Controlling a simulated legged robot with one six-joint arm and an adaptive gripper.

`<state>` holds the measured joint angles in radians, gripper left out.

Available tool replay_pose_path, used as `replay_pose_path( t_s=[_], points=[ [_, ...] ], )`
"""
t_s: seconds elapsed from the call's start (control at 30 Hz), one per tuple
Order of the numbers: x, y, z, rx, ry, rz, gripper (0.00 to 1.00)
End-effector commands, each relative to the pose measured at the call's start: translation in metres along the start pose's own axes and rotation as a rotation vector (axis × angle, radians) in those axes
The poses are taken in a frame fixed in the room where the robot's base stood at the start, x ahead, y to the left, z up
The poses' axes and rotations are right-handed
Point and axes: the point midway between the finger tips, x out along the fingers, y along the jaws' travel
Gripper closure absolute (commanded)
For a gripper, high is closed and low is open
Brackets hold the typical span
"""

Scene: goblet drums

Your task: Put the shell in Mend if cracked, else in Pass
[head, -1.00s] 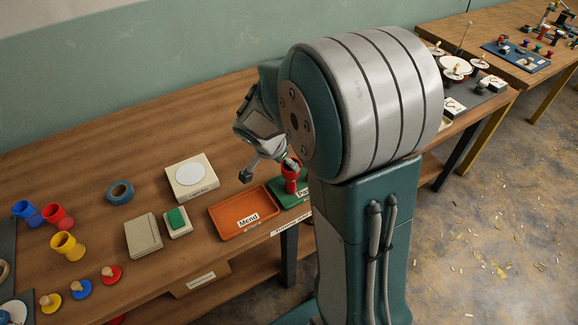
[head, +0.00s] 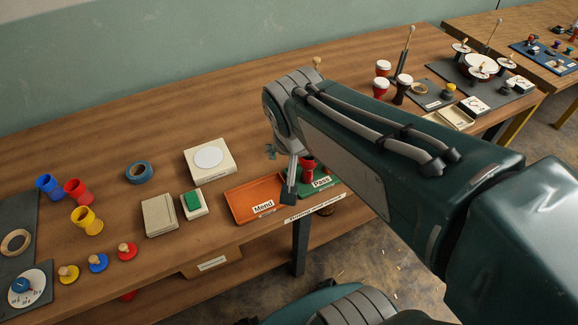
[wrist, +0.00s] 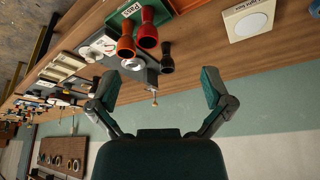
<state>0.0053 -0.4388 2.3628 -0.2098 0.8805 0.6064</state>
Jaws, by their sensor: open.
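A red goblet-shaped shell (head: 307,166) stands in the green Pass tray (head: 327,181), partly hidden behind my arm. In the wrist view, which is turned over, a dark red shell (wrist: 148,32) shows against the green tray (wrist: 118,18). No crack can be made out at this size. The orange Mend tray (head: 240,204) is to the left and looks empty. My gripper (head: 281,172) is in front of and left of the shell, apart from it. Its fingers (wrist: 158,84) are spread wide with nothing between them in the wrist view.
Red drums (head: 382,76) stand at the right.

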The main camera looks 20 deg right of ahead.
Motion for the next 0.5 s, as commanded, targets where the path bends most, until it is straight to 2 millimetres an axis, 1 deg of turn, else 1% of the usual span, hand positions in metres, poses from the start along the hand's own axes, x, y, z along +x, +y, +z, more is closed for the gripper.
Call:
replay_pose_path(
  t_s=[0.03, 0.1, 0.23, 0.37, 0.5],
  points=[
    [-0.011, 0.002, 0.011, -0.073, 0.016, -0.039, 0.00],
    [-0.023, 0.002, 0.026, -0.185, 0.035, -0.088, 0.00],
    [-0.036, 0.002, 0.048, -0.354, 0.075, -0.157, 0.00],
    [-0.042, 0.002, 0.059, -0.445, 0.100, -0.190, 0.00],
    [-0.043, 0.002, 0.060, -0.466, 0.103, -0.196, 0.00]
  ],
)
